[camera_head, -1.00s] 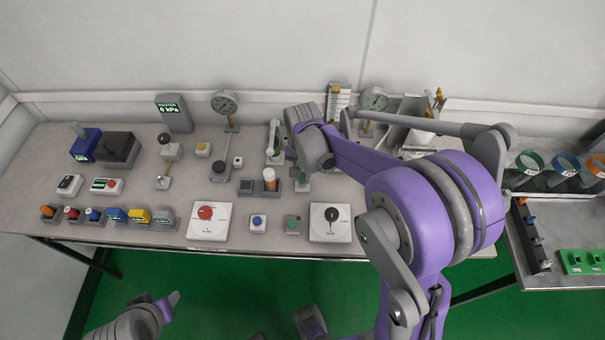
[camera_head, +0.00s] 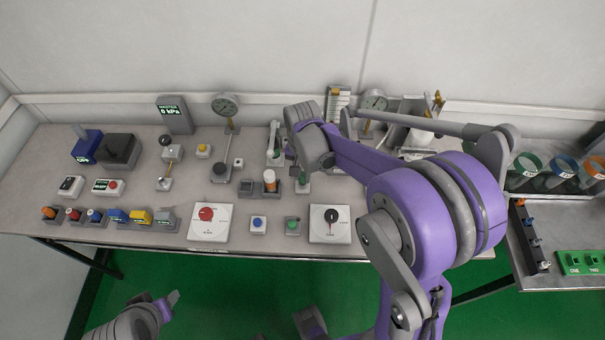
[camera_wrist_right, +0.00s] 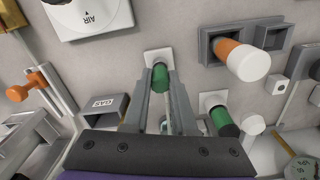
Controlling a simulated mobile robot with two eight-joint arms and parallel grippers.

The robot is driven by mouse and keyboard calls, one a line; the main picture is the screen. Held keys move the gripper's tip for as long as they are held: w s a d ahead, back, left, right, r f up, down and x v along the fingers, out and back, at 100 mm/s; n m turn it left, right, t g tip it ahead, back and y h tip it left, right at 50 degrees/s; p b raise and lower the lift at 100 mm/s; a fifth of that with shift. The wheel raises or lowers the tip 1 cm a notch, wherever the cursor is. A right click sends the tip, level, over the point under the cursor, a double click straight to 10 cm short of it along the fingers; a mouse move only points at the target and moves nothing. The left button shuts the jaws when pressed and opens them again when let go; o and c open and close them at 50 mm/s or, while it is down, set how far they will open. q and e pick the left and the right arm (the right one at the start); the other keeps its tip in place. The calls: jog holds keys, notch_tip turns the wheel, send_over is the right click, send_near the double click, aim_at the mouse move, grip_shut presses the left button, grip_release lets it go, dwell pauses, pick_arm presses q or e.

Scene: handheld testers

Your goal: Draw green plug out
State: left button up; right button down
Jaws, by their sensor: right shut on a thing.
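The green plug (camera_wrist_right: 160,77) is a short green cylinder in front of a small white socket plate (camera_wrist_right: 158,57) in the right wrist view. The fingers of my right gripper (camera_wrist_right: 163,95) are closed around it. I cannot tell whether the plug is still seated. In the head view the plug (camera_head: 303,178) is partly hidden by my right gripper (camera_head: 294,158). A second green cylinder (camera_wrist_right: 223,122) stands beside it on its own white plate. My left gripper (camera_head: 170,300) is low at the bottom left, away from the table, and its opening is unclear.
An orange and white cylinder (camera_wrist_right: 240,60) in a grey block stands close to the gripped plug. A grey GAS block (camera_wrist_right: 105,107) is on its other side. A red dial panel (camera_head: 209,222) and a black dial panel (camera_head: 331,224) lie along the table's front edge.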

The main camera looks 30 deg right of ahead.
jog(key=shift+r+p, duration=1.15)
jog(key=shift+r, duration=0.8)
